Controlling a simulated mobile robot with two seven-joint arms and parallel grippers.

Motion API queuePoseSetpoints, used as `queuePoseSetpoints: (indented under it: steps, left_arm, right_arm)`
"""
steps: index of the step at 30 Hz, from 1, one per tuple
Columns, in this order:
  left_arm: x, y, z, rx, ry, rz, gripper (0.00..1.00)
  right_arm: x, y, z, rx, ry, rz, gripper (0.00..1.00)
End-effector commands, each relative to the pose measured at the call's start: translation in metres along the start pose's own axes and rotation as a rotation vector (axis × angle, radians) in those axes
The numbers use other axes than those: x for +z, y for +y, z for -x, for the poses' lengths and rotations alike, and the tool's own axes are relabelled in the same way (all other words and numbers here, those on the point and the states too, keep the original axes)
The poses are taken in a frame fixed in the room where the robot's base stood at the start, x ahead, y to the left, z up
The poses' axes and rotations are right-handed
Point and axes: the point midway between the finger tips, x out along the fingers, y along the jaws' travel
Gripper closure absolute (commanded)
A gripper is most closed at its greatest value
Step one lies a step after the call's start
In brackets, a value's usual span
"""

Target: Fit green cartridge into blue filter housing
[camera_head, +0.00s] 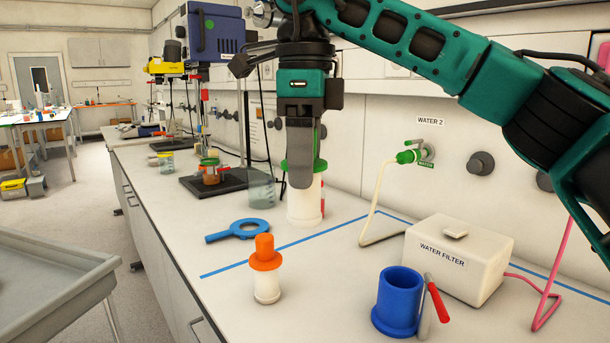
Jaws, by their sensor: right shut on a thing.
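The green cartridge (307,206) has a white body with a green top and stands upright near the back of the bench. My right gripper (303,172) points straight down and is shut on its upper part, hiding some of the green. I cannot tell whether the cartridge base touches the bench. The blue filter housing (396,300) is an open-topped cup with a wide base flange, upright at the front right, apart from the cartridge. My left gripper is not in view.
An orange-topped cartridge (266,270) stands in front. A blue ring wrench (240,231) lies to its left. A red-handled tool (436,298) is beside the housing. A white water filter box (458,258) with hoses sits behind. A glass beaker (262,189) stands left of the gripper.

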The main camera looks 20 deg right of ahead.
Motion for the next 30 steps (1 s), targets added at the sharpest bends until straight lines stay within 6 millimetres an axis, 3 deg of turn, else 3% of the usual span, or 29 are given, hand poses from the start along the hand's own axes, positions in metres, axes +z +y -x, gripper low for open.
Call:
queuePoseSetpoints:
  steps: [4, 8, 21, 30]
  left_arm:
    - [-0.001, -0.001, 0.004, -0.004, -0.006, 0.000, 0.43]
    - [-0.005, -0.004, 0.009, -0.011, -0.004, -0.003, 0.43]
    - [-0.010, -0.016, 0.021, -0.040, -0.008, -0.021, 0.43]
    - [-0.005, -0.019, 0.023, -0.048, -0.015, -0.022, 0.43]
  right_arm:
    - [-0.009, -0.006, 0.004, 0.002, -0.003, -0.002, 0.72]
    - [-0.031, -0.018, -0.003, 0.005, -0.006, -0.001, 0.72]
    - [-0.124, -0.047, -0.041, 0.004, -0.005, 0.013, 0.72]
    - [-0.147, -0.048, -0.055, 0.001, -0.001, 0.021, 0.72]
